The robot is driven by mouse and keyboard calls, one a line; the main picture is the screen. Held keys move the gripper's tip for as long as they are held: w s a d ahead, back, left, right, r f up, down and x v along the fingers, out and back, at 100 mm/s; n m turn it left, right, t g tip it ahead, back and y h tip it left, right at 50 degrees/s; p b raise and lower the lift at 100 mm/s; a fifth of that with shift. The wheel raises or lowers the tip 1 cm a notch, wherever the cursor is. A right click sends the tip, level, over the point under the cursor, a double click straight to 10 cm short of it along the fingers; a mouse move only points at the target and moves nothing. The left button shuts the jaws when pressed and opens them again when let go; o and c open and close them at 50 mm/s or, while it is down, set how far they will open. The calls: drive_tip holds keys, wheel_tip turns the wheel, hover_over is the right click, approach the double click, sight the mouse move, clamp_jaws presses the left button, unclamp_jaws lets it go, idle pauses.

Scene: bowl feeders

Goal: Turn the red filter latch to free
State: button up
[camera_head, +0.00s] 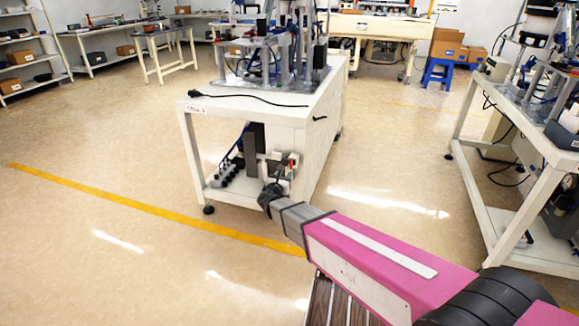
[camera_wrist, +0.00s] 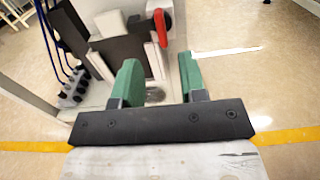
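The red filter latch (camera_wrist: 159,28) shows in the wrist view as an upright red lever on the front of the white machine stand, beyond my gripper. It is a small red spot in the head view (camera_head: 291,163). My gripper (camera_wrist: 159,78) has green fingers that stand apart with nothing between them. In the head view my arm reaches to the stand's lower front and hides part of the area around the latch.
The white machine stand (camera_head: 240,108) carries equipment and a black cable on top. Blue hoses and a grey connector block (camera_wrist: 75,90) are left of the latch. Another white stand (camera_head: 495,130) is at the right. The floor between the stands is clear.

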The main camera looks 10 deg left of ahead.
sight(290, 165)
drive_tip(key=w, duration=0.8)
drive_tip(key=shift+w+d, duration=0.1)
drive_tip(key=shift+d, duration=0.25)
clamp_jaws()
